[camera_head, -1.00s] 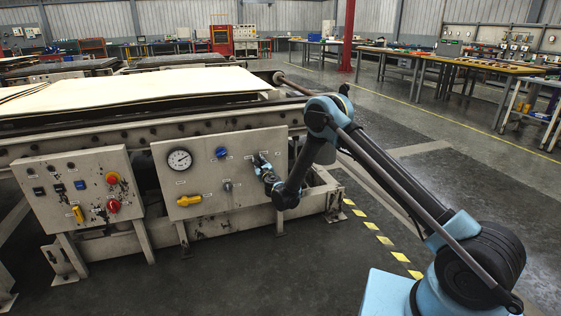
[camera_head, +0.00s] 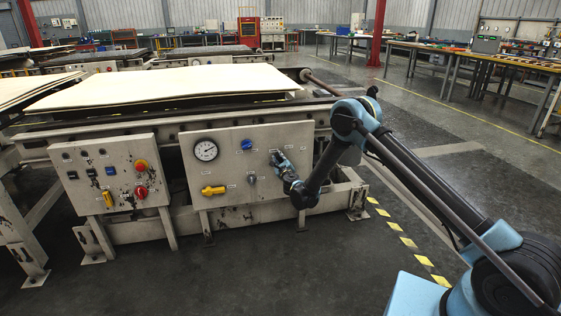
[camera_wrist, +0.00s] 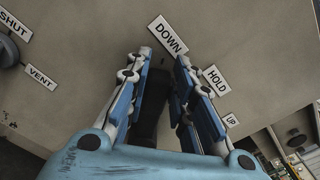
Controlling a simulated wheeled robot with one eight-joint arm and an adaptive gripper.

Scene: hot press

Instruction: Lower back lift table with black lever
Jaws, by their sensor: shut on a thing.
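The black lever (camera_wrist: 154,103) shows as a dark shape between the two blue-and-white fingers of my gripper (camera_wrist: 168,62) in the wrist view. My gripper is shut on it, and the fingers hide much of it. The fingertips lie just below the DOWN label (camera_wrist: 167,34); the HOLD label (camera_wrist: 216,79) and UP label (camera_wrist: 231,121) are to the right. In the head view my gripper (camera_head: 278,158) is at the right part of the light control panel (camera_head: 225,167). The back lift table (camera_head: 165,88) carries large pale sheets.
A gauge (camera_head: 206,150), blue knob (camera_head: 247,144), grey knob (camera_head: 252,179) and yellow handle (camera_head: 213,190) sit on the same panel. A second box (camera_head: 115,176) with red buttons stands left. Floor in front is clear.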

